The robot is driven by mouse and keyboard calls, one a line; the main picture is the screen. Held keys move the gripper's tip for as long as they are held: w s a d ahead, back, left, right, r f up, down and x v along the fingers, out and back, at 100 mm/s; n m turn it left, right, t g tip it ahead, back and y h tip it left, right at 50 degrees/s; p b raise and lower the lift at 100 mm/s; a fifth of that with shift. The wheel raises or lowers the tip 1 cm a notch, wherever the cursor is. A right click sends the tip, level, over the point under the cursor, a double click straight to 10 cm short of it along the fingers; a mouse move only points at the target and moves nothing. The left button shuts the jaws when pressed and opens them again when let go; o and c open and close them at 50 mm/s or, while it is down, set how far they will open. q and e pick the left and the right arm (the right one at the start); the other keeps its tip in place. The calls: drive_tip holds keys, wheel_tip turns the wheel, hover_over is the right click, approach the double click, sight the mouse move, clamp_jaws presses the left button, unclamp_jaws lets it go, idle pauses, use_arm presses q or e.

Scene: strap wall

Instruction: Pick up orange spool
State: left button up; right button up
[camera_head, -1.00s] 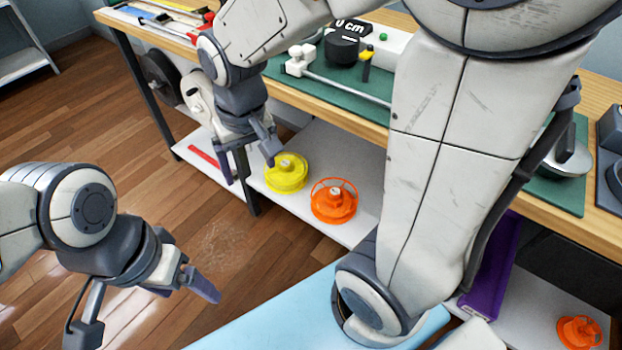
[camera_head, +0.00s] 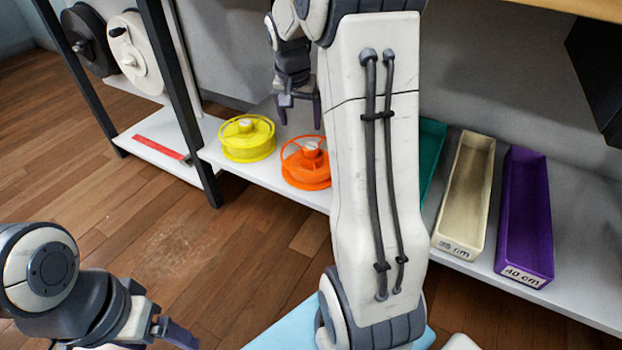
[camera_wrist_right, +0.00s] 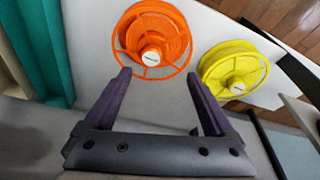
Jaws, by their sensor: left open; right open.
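The orange spool (camera_head: 308,164) lies flat on the low white shelf, to the right of a yellow spool (camera_head: 247,139). My right gripper (camera_head: 300,112) is open and empty above and behind the orange spool. In the right wrist view the orange spool (camera_wrist_right: 152,40) is just ahead of the open fingers (camera_wrist_right: 158,90), slightly left of centre. The yellow spool (camera_wrist_right: 235,72) shows to its right, partly behind the right finger. My left gripper (camera_head: 172,335) is at the lower left, open and away from the shelf; its lower part is cut off by the frame.
A teal bin (camera_head: 432,150), a beige bin (camera_head: 466,190) and a purple bin (camera_head: 526,215) stand on the shelf to the right. White and black reels (camera_head: 135,50) and a red strip (camera_head: 160,147) are further left.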

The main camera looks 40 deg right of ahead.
drive_tip(key=d+f, duration=0.2)
drive_tip(key=b, duration=0.4)
hover_over(311, 146)
drive_tip(key=a, duration=0.1)
drive_tip(key=shift+m, duration=0.4)
drive_tip(key=f, duration=0.4)
drive_tip(key=shift+s+f, duration=0.25)
drive_tip(key=shift+s, duration=0.15)
drive_tip(key=b+x, duration=0.5)
drive_tip(key=shift+s+a+f+b, duration=0.1)
drive_tip(key=shift+b, duration=0.25)
use_arm(q)
wheel_tip(311, 146, down, 10)
drive_tip(key=shift+f, duration=0.25)
use_arm(e)
drive_tip(key=shift+c, duration=0.3)
clamp_jaws()
